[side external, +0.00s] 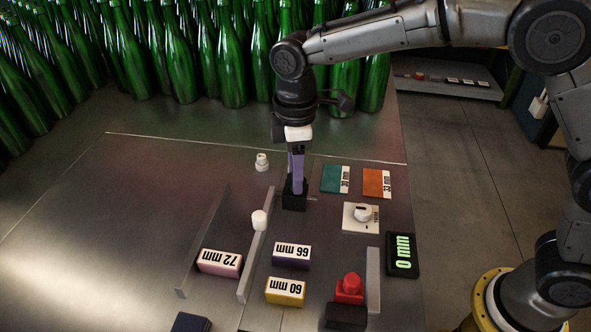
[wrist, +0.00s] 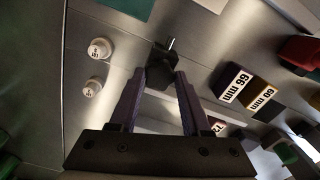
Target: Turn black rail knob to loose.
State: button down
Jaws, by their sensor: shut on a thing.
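The black rail knob (side external: 294,201) is a dark block-like piece with a short metal pin at its side, on the metal table in the side view. In the wrist view the knob (wrist: 160,70) sits between my fingertips, its pale pin pointing away. My gripper (side external: 296,182) comes down on it from above with purple fingers. In the wrist view my gripper (wrist: 160,82) is shut on the knob. The fingers hide part of the knob, and I cannot read its turn position.
Two metal rails (side external: 205,240) (side external: 258,248) and white caps (side external: 259,220) (side external: 262,162) stand to the left. Labelled blocks (side external: 291,257) (side external: 285,291) (side external: 220,263) lie in front. Green bottles (side external: 230,60) fill the back.

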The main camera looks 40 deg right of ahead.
jog(key=shift+r, duration=0.1)
dwell(0.3)
jog(key=shift+c, duration=1.8)
grip_release()
notch_tip(320, 180, up, 14)
